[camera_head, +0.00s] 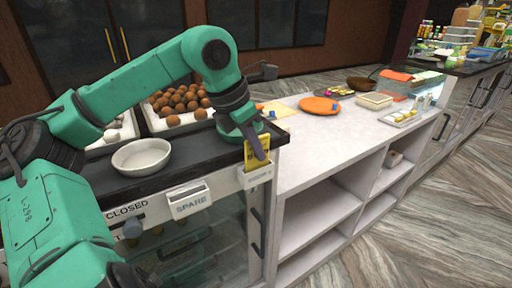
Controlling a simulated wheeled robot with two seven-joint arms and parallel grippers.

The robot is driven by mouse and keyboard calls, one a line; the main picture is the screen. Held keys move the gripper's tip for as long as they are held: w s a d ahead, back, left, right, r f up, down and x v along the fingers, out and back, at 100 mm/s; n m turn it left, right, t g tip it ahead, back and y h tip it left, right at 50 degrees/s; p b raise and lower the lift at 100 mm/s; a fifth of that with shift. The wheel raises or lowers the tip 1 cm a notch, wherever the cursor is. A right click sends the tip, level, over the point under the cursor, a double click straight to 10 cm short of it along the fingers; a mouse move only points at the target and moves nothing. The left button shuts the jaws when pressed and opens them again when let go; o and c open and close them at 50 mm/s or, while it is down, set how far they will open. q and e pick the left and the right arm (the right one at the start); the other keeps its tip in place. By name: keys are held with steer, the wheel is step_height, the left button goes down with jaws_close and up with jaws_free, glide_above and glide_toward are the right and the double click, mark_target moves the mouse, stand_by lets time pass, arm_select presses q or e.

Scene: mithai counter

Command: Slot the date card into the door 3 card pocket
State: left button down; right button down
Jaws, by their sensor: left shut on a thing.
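My left gripper (257,148) is shut on the yellow date card (256,154) at the front right corner of the dark counter. The card is held roughly upright, and part of it is hidden by the fingers. Directly below it is a small white card pocket (257,178) on the front face, with print too small to read surely; it seems to be the door 3 pocket. The card's lower edge is at the pocket's top, but I cannot tell whether it is inside. My right gripper is not in view.
A white pocket marked SPARE (189,202) and a CLOSED sign (126,210) are to the left. A white bowl (141,156) and a tray of brown sweets (178,122) stand on the dark counter. The white counter (315,150) holds an orange plate (319,105).

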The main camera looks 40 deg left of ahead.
arm_select(q)
steer(key=shift+f+b, duration=0.5)
steer(key=shift+f, duration=0.15)
steer(key=c, duration=0.9)
jaws_free()
steer(key=shift+o, duration=0.2)
steer(key=o, duration=0.4)
steer(key=shift+d+r, duration=0.15)
steer(key=shift+d, duration=0.1)
steer(key=shift+a, duration=0.15)
steer(key=shift+r, duration=0.15)
